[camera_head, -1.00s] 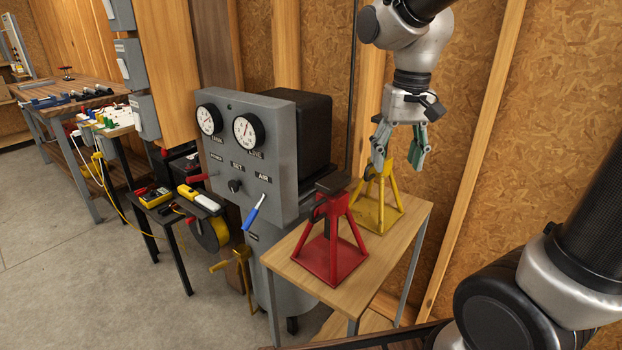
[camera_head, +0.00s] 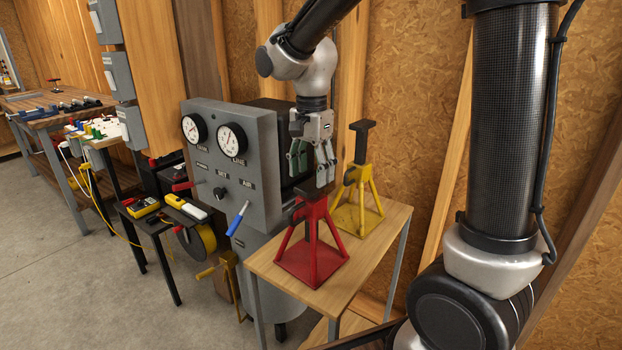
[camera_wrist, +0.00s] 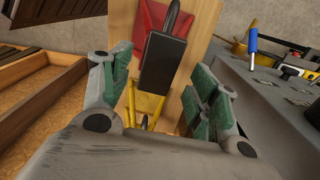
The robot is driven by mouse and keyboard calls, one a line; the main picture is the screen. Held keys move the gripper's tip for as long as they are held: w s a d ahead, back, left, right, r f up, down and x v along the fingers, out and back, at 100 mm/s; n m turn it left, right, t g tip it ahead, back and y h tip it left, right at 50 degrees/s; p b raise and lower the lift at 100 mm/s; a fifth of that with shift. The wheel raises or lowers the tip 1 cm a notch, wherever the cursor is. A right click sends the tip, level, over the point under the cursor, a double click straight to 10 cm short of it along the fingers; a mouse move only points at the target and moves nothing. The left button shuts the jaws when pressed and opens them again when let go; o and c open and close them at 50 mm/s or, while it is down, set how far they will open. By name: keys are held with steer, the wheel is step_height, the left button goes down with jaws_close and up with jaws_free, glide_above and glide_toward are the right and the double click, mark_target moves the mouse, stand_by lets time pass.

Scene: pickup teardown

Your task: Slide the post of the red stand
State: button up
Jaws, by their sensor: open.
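The red stand (camera_head: 313,262) stands upright on a small wooden table, towards its front left. Its dark post (camera_head: 309,190) has a flat head at the top, partly hidden by my gripper in the head view. My gripper (camera_head: 313,177) points down just above the red stand, open and empty. In the wrist view, the post's dark head (camera_wrist: 162,62) shows between and beyond the open fingers (camera_wrist: 158,88), with the red base (camera_wrist: 150,18) behind it. I cannot tell whether a finger touches the post.
A yellow stand (camera_head: 357,197) with a dark post stands behind right on the wooden table (camera_head: 277,279). A grey gauge panel (camera_head: 260,165) with a blue-handled lever (camera_head: 238,218) stands close at left. The wall is behind.

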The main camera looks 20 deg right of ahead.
mark_target(312, 183)
steer(key=shift+f, duration=1.2)
steer(key=shift+c, duration=0.4)
jaws_close()
step_height(312, 183, up, 10)
steer(key=shift+f, duration=0.2)
steer(key=shift+w, duration=0.1)
steer(key=shift+o, duration=0.4)
jaws_free()
